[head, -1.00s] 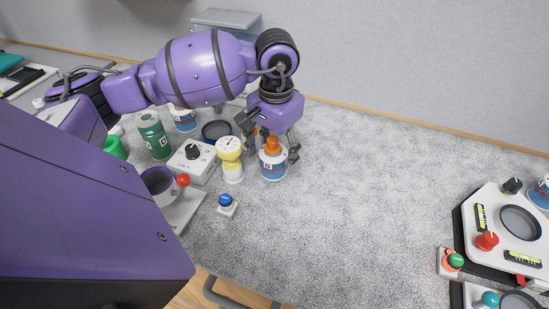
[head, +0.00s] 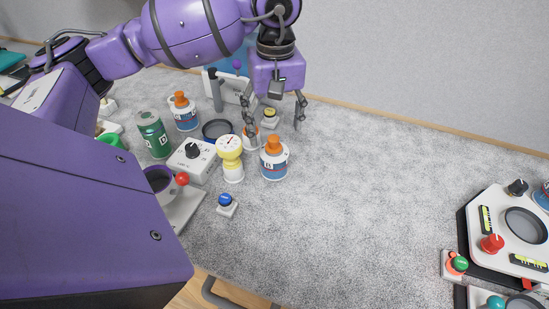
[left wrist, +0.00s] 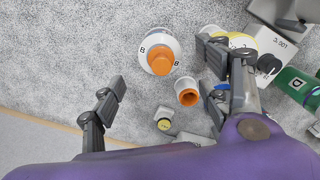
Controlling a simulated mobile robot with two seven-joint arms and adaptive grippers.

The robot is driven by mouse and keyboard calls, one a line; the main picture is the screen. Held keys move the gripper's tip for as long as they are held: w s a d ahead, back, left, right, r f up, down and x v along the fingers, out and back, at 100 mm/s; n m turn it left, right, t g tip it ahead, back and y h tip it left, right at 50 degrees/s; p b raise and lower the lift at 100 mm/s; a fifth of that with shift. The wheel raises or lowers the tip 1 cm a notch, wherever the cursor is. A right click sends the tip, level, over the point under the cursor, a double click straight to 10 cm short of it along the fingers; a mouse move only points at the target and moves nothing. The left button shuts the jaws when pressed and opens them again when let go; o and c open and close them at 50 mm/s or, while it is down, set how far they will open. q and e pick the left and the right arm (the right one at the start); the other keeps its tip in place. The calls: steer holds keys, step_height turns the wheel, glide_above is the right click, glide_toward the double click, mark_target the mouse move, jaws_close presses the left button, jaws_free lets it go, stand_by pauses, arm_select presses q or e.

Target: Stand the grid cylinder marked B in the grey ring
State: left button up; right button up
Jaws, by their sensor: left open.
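The cylinder marked B (head: 274,166) stands upright on the grey table, white and blue with an orange top. A dark grey ring (head: 217,130) lies on the table to the left of the cylinder, behind the white dial box. Another grey round (head: 522,225) sits in the white panel at the right. My right gripper is not in view.
A small white cup with an orange inside (left wrist: 187,92) stands close by the cylinder. A yellow gauge (head: 230,158), a white dial box (head: 193,160), a green can (head: 153,134) and a similar orange-topped bottle (head: 184,113) crowd the left. The table's middle is clear.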

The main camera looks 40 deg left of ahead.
mark_target(274, 150)
arm_select(q)
steer(key=n, duration=0.5)
steer(key=shift+a+f, duration=0.15)
steer(key=shift+f, duration=0.1)
steer(key=n, duration=0.5)
steer(key=shift+a+f, duration=0.1)
steer(key=shift+f, duration=0.1)
steer(key=n, duration=0.6)
steer(key=shift+a+f+n, duration=0.2)
steer(key=shift+f+n, duration=0.05)
steer(key=shift+n, duration=0.05)
steer(key=n, duration=0.3)
steer(key=shift+f, duration=0.15)
steer(key=shift+f+n, duration=0.25)
steer(key=shift+n, duration=0.05)
steer(key=f, duration=0.6)
steer(key=shift+d+f+p, duration=0.1)
steer(key=shift+d+p, duration=0.25)
steer(key=shift+p, duration=0.05)
steer(key=shift+f, duration=0.55)
steer(key=c, duration=1.6)
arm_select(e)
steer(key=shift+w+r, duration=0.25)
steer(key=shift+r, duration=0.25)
